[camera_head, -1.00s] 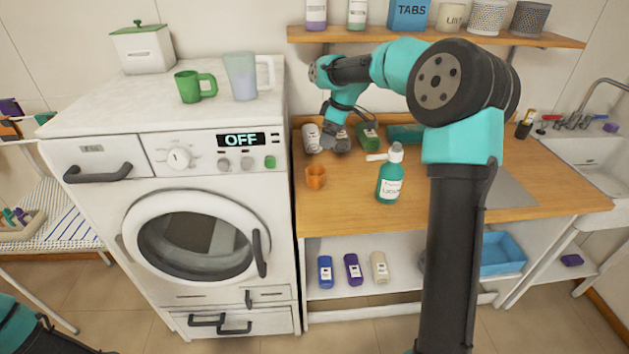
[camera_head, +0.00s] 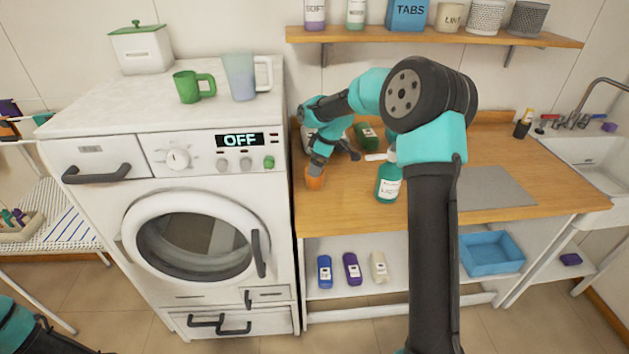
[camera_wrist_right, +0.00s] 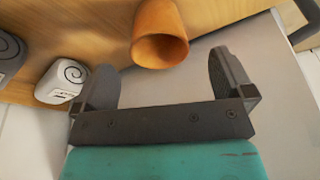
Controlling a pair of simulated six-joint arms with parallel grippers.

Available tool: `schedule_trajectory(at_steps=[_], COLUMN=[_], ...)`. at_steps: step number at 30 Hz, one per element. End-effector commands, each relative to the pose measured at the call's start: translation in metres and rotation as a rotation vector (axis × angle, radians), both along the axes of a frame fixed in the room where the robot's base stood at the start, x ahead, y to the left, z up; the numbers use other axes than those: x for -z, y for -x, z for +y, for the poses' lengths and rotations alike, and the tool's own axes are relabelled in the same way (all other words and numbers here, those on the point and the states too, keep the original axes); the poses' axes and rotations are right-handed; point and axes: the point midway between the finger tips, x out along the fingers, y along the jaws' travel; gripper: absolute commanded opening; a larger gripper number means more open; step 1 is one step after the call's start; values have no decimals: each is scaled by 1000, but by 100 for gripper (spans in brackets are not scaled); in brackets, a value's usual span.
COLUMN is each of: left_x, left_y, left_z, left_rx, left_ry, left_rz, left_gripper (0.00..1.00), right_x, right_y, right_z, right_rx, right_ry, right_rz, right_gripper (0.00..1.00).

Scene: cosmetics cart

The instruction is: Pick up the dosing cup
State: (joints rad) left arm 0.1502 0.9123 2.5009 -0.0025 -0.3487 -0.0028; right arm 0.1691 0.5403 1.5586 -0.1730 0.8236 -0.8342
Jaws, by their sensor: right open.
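The dosing cup, which I take to be the small orange cup (camera_head: 314,183), stands near the left edge of the wooden counter. My right gripper (camera_head: 318,165) is just above it and partly hides it. In the right wrist view the cup (camera_wrist_right: 160,38) lies at the top middle, its open mouth facing the camera. The fingers of my right gripper (camera_wrist_right: 164,72) are open to either side, with the cup slightly beyond and between them. I see no contact. My left gripper is out of view; only part of my left arm shows at the lower left.
A teal bottle (camera_head: 388,184) stands right of the cup, and a green bottle (camera_head: 366,136) lies behind. The washing machine (camera_head: 200,225) borders the counter on the left. A white rounded object with a spiral (camera_wrist_right: 60,80) is close to one finger. The counter's right side has free room.

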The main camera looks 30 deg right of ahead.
Motion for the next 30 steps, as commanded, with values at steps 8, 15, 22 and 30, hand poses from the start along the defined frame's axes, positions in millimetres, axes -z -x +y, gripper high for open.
schedule_trajectory(at_steps=[8, 15, 22, 30], left_x=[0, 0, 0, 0], left_y=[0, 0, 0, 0], left_z=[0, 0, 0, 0], left_rx=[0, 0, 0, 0], left_ry=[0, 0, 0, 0], left_rz=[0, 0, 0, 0], left_gripper=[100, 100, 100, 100], right_x=[12, 43, 49, 49], right_y=[-4, -12, -14, -14], right_z=[3, 9, 10, 10], right_rx=[0, -1, 0, 0], right_ry=[0, 0, 1, 0], right_rz=[1, 1, -1, 0], right_gripper=[99, 99, 99, 99])
